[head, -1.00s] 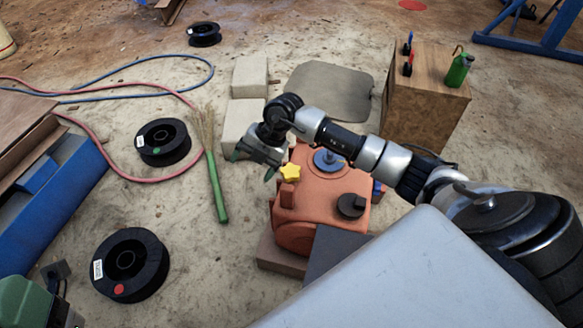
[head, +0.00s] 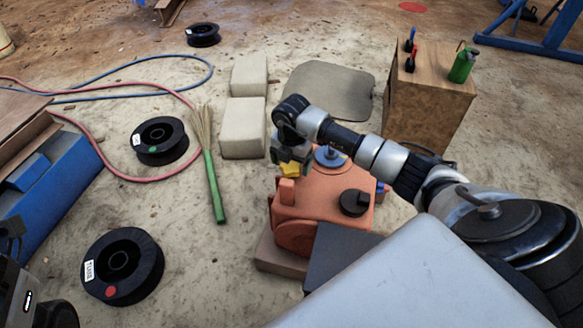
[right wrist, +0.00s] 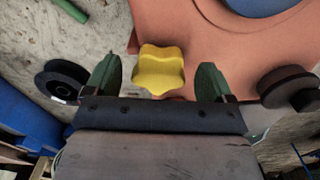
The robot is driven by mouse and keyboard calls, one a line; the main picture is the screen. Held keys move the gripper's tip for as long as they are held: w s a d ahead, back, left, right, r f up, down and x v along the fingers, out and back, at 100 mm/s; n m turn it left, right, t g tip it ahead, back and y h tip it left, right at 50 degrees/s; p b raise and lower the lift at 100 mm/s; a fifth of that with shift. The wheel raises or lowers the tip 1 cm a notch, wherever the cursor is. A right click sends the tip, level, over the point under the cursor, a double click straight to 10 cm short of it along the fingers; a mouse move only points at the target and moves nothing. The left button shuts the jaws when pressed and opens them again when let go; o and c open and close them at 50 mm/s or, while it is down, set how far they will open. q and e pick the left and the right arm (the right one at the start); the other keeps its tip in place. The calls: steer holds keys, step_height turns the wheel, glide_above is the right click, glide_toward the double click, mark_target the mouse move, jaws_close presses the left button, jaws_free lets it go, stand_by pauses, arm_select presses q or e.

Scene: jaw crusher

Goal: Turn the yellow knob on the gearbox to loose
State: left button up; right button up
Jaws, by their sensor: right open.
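The orange gearbox (head: 318,213) stands on the ground in the middle of the head view. Its yellow star-shaped knob (head: 290,169) is at the upper left of the housing, partly hidden by my right gripper (head: 291,154). In the right wrist view, the yellow knob (right wrist: 158,70) lies between the two green fingers of my right gripper (right wrist: 158,84). The fingers are open, with a visible gap on each side of the knob. No pointer or loose mark on the knob can be read.
A black round knob (head: 355,202) and a blue-grey round part (head: 329,157) sit on the gearbox near my right arm. A wooden box (head: 429,112) stands behind that arm. Pale blocks (head: 243,128), a green-handled broom (head: 214,187) and black spools (head: 160,141) lie to the left.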

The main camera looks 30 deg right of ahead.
steer(key=shift+f, duration=0.3)
steer(key=c, duration=0.9)
